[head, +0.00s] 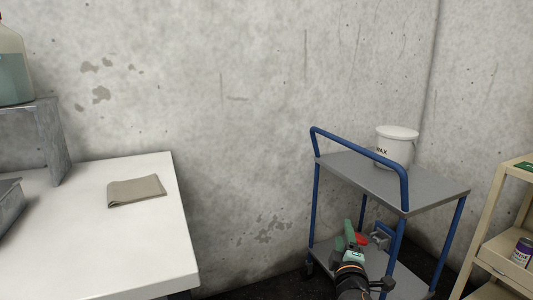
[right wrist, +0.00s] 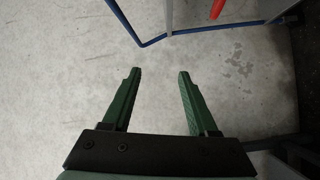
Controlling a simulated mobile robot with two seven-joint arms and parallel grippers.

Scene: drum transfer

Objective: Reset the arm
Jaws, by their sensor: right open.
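My right gripper (head: 352,236) is in the lower right of the head view, in front of the blue-framed cart (head: 440,190). Its green fingers also show in the right wrist view (right wrist: 161,73), spread apart with nothing between them. Bare concrete lies behind them there. A white lidded drum (head: 396,150) with dark lettering stands upright on the cart's grey top shelf, apart from the gripper. My left gripper is in neither view.
A white table (head: 100,235) at left holds a folded cloth (head: 136,190). A large bottle (head: 14,70) stands on a grey raised shelf (head: 48,140). A red object (right wrist: 217,9) shows near the cart. A beige rack (head: 490,235) stands at right with a purple-labelled can (head: 522,252).

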